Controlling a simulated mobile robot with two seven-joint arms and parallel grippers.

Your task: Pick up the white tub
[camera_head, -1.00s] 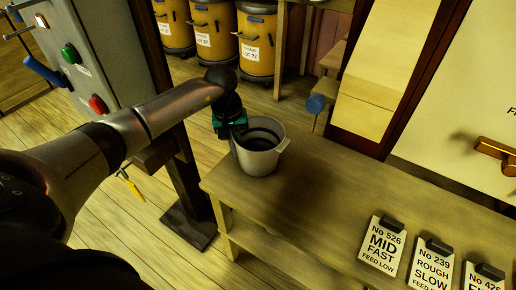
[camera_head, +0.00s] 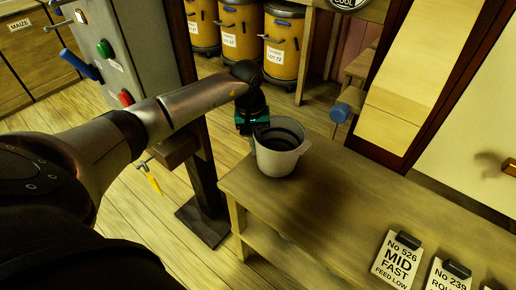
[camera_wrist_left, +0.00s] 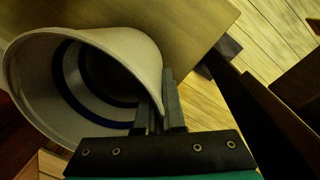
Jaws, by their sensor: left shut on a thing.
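The white tub (camera_head: 281,158) is an open, pale bucket with dark rings inside and a small lug on its right rim. It stands at the left end of the wooden bench (camera_head: 318,215) in the head view, or very close above it; I cannot tell which. My right gripper is not in view.
A dark post (camera_head: 203,190) and a grey control box (camera_head: 118,50) with buttons stand left of the bench. Yellow barrels (camera_head: 286,48) stand behind.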

